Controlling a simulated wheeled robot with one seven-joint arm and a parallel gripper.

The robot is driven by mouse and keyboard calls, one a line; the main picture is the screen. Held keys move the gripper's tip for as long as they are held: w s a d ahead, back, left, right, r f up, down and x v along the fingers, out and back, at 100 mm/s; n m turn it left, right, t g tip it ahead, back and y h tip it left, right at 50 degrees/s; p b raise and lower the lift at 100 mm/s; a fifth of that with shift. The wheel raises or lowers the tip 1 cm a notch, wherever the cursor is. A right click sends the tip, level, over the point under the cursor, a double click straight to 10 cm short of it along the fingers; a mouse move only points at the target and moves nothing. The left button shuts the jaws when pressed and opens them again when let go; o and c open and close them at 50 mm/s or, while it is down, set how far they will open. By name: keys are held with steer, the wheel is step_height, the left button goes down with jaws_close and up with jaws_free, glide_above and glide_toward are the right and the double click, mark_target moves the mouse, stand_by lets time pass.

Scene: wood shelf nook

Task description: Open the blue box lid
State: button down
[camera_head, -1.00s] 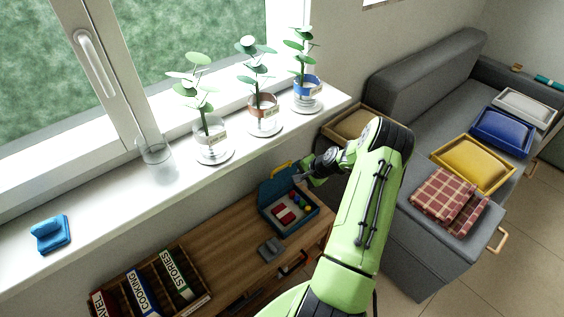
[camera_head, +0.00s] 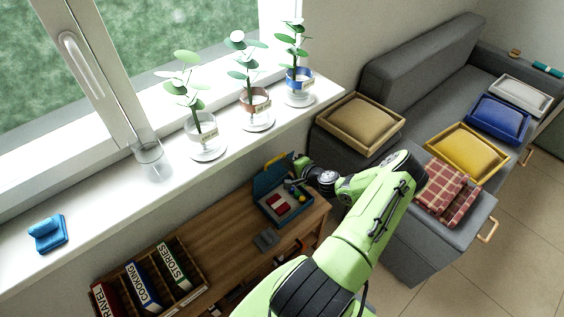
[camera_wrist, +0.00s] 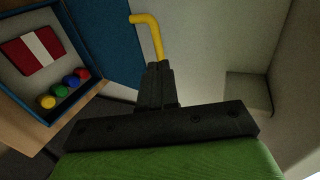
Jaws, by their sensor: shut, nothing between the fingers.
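The blue box (camera_head: 284,208) stands on the wooden bench below the window sill. Its lid (camera_head: 268,180) is raised at the back, with a yellow handle (camera_head: 277,160) on top. In the wrist view the lid (camera_wrist: 105,35) stands up beside the box tray (camera_wrist: 60,105), and the yellow handle (camera_wrist: 150,32) lies just past my fingertips. Red-and-white items and several coloured balls lie inside the box.
A grey block (camera_head: 266,240) lies in front of the box, and a book rack (camera_head: 205,284) stands to its left. Potted plants and a glass (camera_head: 148,158) stand on the sill above. A grey sofa (camera_head: 412,85) with cushion trays is at the right.

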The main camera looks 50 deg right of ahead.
mark_target(277, 158)
steer(key=x, duration=0.3)
steer(key=shift+w+f, duration=0.1)
steer(key=shift+w, duration=0.1)
steer(key=w+r+g, duration=0.1)
steer(key=w, duration=0.5)
steer(key=shift+d+g, duration=0.3)
steer(key=shift+d, duration=0.1)
